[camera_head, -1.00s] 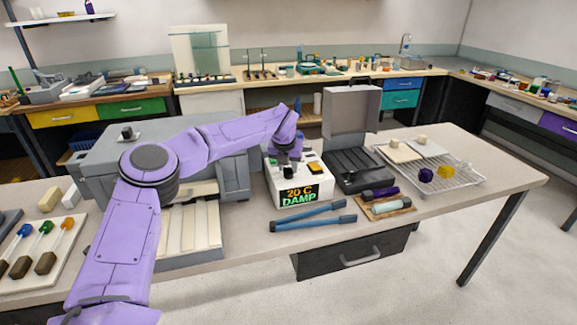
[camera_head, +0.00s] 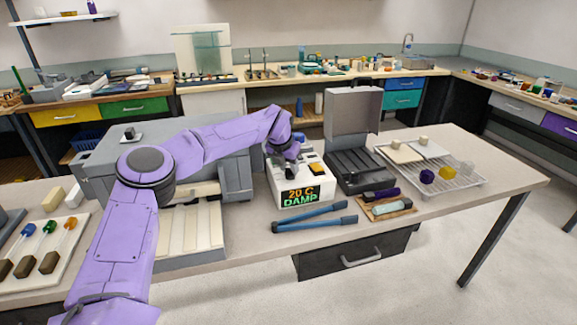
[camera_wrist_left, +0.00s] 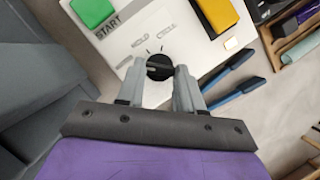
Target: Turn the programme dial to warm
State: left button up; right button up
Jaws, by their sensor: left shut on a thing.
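The white control box (camera_head: 277,189) stands on the table, with a front display (camera_head: 300,195) that reads "20 C DAMP". On its top is the black programme dial (camera_wrist_left: 158,67), in the left wrist view. Printed marks around it include "HOLD" and "CYCLE"; others are too small to read. My left gripper (camera_head: 290,168) is over the box top, shut on the dial, with one finger on each side in the left wrist view (camera_wrist_left: 159,70). The gripper hides most of the dial in the head view. My right gripper is not in view.
A green START button (camera_wrist_left: 92,10) and a yellow button (camera_wrist_left: 214,14) flank the dial. Blue-handled tongs (camera_head: 310,217) lie before the box. An open grey case (camera_head: 355,165) stands to its right, a wire rack (camera_head: 462,186) beyond. A large grey machine (camera_head: 110,165) is left.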

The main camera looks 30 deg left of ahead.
pick_arm(q)
jog(key=o, duration=1)
jog(key=b+v, duration=0.2)
jog(key=v, duration=0.8)
jog(key=shift+r, duration=0.25)
